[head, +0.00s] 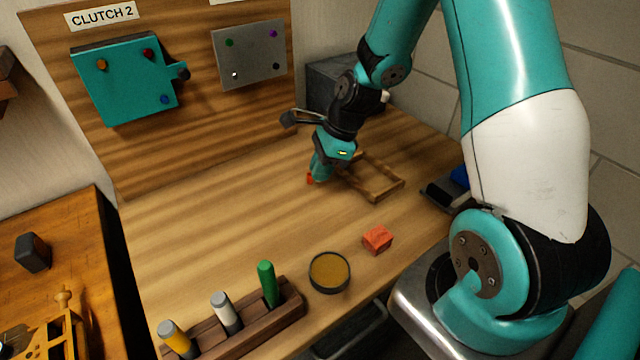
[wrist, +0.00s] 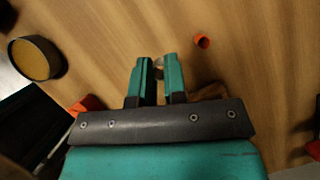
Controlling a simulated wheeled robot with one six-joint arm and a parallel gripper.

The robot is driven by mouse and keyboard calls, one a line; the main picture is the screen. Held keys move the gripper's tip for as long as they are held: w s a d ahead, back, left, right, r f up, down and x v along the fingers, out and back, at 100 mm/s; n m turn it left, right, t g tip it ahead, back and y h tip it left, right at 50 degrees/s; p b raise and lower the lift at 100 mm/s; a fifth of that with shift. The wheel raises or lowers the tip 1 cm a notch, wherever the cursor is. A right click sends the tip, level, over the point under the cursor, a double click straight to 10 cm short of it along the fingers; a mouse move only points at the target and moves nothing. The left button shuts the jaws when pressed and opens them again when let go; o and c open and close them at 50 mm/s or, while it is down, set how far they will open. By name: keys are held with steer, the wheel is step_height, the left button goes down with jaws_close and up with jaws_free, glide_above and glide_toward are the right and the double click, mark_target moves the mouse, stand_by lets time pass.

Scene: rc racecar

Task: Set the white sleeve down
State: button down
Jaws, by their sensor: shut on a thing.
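My gripper (head: 320,178) is low over the far part of the wooden workbench, left of a wooden frame. In the wrist view my gripper (wrist: 158,75) has its two teal fingers close together with a narrow gap. A small pale piece, the white sleeve (wrist: 158,67), shows between the fingertips. Most of it is hidden by the fingers, and I cannot tell whether it touches the bench. In the head view the gripper hides it. A small orange-red sleeve (wrist: 202,41) stands apart from the fingers on the bench; it also shows in the head view (head: 310,178).
A wooden frame (head: 385,192) lies just right of the gripper. Nearer are an orange block (head: 377,240), a round dish (head: 345,284) and a rack (head: 255,330) holding yellow, grey-white and green pegs. A panel board (head: 200,110) stands behind. The bench's left middle is clear.

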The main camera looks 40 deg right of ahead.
mark_target(314, 197)
steer(key=shift+f, duration=2.55)
steer(key=shift+f, duration=0.1)
steer(key=c, duration=1.2)
jaws_free()
steer(key=shift+o, duration=0.2)
